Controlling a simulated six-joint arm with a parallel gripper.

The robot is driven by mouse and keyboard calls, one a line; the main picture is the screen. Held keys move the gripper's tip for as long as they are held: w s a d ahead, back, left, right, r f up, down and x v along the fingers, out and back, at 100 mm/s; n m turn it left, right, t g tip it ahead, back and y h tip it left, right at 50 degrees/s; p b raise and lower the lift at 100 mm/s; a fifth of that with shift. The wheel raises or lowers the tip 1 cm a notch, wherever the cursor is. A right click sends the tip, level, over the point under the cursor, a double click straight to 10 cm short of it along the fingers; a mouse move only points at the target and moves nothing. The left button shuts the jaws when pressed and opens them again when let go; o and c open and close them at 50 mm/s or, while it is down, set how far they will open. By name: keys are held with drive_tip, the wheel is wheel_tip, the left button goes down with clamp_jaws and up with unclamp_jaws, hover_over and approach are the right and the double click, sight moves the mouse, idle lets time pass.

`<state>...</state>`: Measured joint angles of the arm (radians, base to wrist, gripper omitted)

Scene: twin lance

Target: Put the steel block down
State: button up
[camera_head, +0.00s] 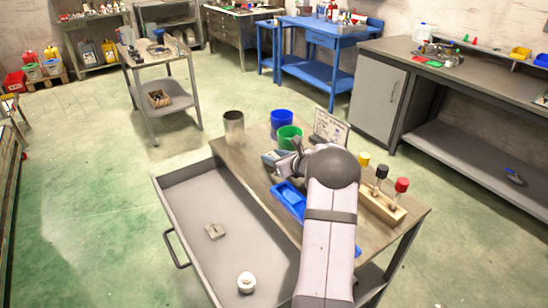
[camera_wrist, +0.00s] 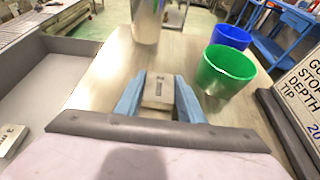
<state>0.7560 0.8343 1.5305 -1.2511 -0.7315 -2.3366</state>
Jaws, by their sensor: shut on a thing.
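My gripper (camera_wrist: 158,98) has its two blue fingers shut on a pale steel block (camera_wrist: 158,88) with a dark mark on its top. In the head view my gripper (camera_head: 275,158) is over the far left part of the wooden worktop (camera_head: 235,147), and the held block cannot be made out there. I cannot tell whether the block touches the worktop. A second metal block (camera_head: 214,230) lies in the open grey drawer (camera_head: 190,195); it also shows at the left of the wrist view (camera_wrist: 10,138).
A metal cylinder (camera_head: 233,128) stands ahead of my gripper. A green cup (camera_head: 289,137), a blue cup (camera_head: 281,119) and a sign (camera_head: 330,128) are at the back right. A blue tray (camera_head: 288,198) and a wooden rack (camera_head: 382,206) are nearer. A white round object (camera_head: 246,282) lies in the drawer.

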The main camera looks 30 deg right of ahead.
drive_tip(key=shift+f+b, duration=0.25)
drive_tip(key=shift+b, duration=0.05)
drive_tip(key=o, duration=1.3)
drive_tip(key=shift+r+p, duration=0.2)
drive_tip(key=shift+p, duration=0.15)
drive_tip(key=b+v, duration=0.3)
drive_tip(key=v, duration=0.7)
drive_tip(key=shift+s, duration=0.3)
drive_tip(key=shift+s+r, duration=0.25)
drive_tip(key=shift+s, duration=0.45)
drive_tip(key=shift+w, duration=0.1)
